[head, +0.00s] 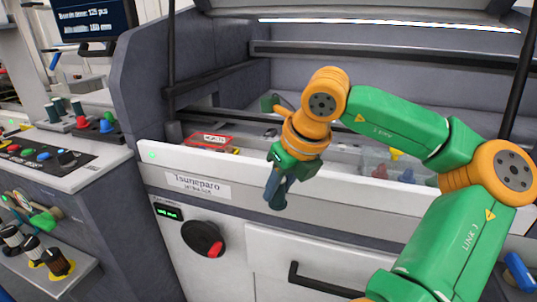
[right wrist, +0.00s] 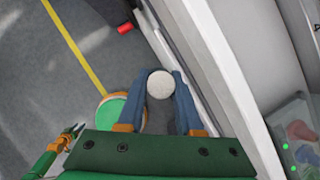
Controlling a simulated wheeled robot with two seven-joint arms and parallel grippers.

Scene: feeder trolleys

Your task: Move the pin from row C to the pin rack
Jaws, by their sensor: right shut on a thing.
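My right gripper (head: 279,190) hangs in front of the white front rail of the machine, fingers pointing down. In the right wrist view its two blue-grey fingers (right wrist: 160,100) are shut on a pin, whose round pale end (right wrist: 160,85) shows between them. In the head view the pin cannot be told apart from the dark fingers. My left gripper (right wrist: 75,131) shows small at the lower left of the right wrist view; its finger opening is too small to judge. I cannot tell for sure which holder is the pin rack, and no row C label is readable.
The machine's white front rail (head: 350,190) runs under my right forearm. A red-edged box (head: 209,140) and clear trays with coloured pieces (head: 375,165) lie behind it. A knob (head: 203,239) and drawer handle (head: 325,284) stick out below. Several dark-topped cylinders (head: 57,262) stand on the left shelf.

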